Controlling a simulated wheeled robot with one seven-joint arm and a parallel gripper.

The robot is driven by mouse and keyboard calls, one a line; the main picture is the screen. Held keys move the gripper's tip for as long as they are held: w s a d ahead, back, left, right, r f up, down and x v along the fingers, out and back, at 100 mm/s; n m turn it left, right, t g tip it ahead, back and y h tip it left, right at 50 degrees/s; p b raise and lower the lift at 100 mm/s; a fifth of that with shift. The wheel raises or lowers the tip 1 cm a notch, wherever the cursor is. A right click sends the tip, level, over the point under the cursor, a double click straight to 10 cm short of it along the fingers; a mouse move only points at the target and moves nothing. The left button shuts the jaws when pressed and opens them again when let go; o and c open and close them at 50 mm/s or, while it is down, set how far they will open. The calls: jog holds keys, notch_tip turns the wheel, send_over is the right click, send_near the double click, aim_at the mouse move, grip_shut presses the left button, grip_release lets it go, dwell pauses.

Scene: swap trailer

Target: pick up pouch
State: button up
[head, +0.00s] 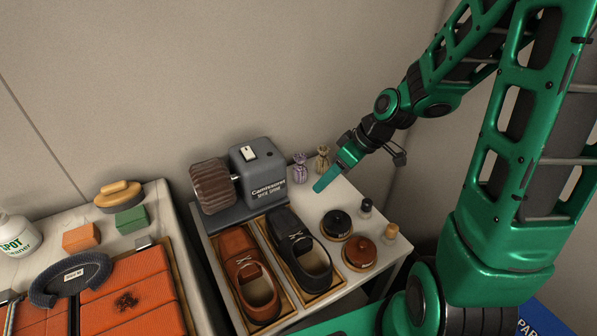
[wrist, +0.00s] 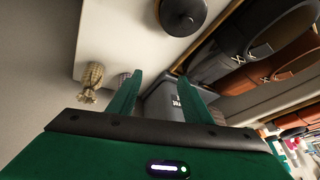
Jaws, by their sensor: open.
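Two small tied pouches stand at the back of the white table, right of the grey machine. One is purple (head: 300,169) and the other is tan (head: 322,160). My gripper (head: 321,186) is above the table, just in front of the pouches in the head view, pointing down and left. In the wrist view my gripper (wrist: 161,77) is open, with nothing held between its fingers. The tan pouch (wrist: 92,80) is left of the left finger there, apart from it. A bit of the purple pouch (wrist: 124,78) shows beside that finger, mostly hidden.
A grey shoe machine (head: 258,172) with a brown brush (head: 210,186) is left of the pouches. Brown (head: 249,283) and black (head: 300,254) shoes stand in front. Round tins (head: 336,224) and small bottles (head: 391,231) are at right. Another table (head: 160,205) is at left.

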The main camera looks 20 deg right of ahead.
aim_at(300, 170)
jog(key=w+f+n+y, duration=0.1)
jog(key=f+y, duration=0.1)
jog(key=w+f+n+t+y, duration=0.1)
jog(key=w+f, duration=0.1)
jog(key=shift+w+d+f+t+y, duration=0.1)
jog(key=shift+w+f+t+y, duration=0.1)
jog(key=shift+w+t+y, duration=0.15)
jog(key=w+d+t, duration=0.1)
jog(key=w+d+t+y, duration=0.1)
jog(key=w+t, duration=0.1)
jog(key=shift+d+f+y, duration=0.25)
jog(key=shift+d+f, duration=0.05)
jog(key=shift+d, duration=0.1)
jog(key=shift+w+d+t, duration=0.45)
jog(key=shift+d+t, duration=0.1)
jog(key=shift+t, duration=0.1)
jog(key=x, duration=1)
jog(key=shift+w+a, duration=0.2)
jog(key=shift+a, duration=0.05)
jog(key=c, duration=0.8)
